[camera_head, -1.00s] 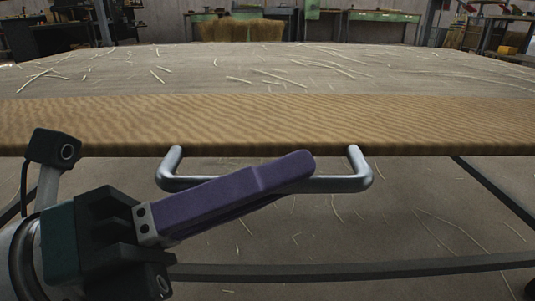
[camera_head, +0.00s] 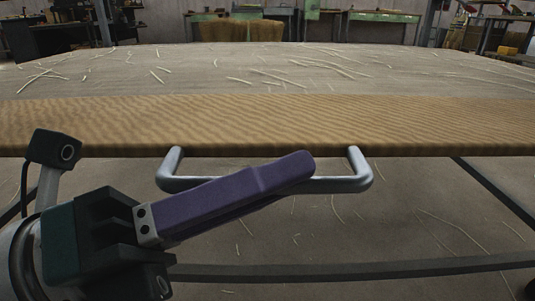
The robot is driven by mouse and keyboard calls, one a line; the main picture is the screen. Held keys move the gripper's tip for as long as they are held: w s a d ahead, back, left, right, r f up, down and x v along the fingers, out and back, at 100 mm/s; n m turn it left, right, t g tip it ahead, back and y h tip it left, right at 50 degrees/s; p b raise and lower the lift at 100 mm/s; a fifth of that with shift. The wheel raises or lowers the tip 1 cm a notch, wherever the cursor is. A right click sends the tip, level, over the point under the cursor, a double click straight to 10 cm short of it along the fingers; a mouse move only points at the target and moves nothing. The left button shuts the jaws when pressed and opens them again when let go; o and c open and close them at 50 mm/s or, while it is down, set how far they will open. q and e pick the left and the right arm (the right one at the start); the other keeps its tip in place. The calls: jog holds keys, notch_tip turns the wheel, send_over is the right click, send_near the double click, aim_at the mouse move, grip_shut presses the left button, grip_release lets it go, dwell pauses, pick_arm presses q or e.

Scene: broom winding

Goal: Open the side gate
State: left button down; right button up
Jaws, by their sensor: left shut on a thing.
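The side gate (camera_head: 400,127) shows as a wooden board with wavy grain, running across the whole picture. A U-shaped metal handle (camera_head: 340,185) is fixed to its near edge. My left gripper (camera_head: 290,177) comes in from the lower left, with purple fingers lying slantwise across the handle's bar. The fingers are shut on the handle and cover its middle; the lower finger is mostly hidden behind the upper one. My right gripper is not in view.
Beyond the board lies a grey surface (camera_head: 200,65) scattered with pale straws. A dark metal bar (camera_head: 370,270) crosses below, with floor and loose straws around it. Green benches (camera_head: 375,17) and a straw bundle (camera_head: 240,30) stand far back.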

aim_at(268, 132)
pick_arm(q)
notch_tip(268, 132, up, 4)
jog(key=n+p, duration=0.1)
jog(key=p, duration=0.1)
jog(key=n+p, duration=0.1)
jog(key=p, duration=0.2)
jog(key=shift+w+f+y+p, duration=0.15)
jog(key=shift+f+y+p, duration=0.1)
jog(key=shift+y+p, duration=0.05)
jog(key=shift+r+n+p, duration=0.2)
jog(key=shift+n+p, duration=0.1)
jog(key=shift+p, duration=0.2)
jog(key=shift+w+f, duration=0.1)
jog(key=shift+f, duration=0.05)
jog(key=c, duration=0.9)
grip_release()
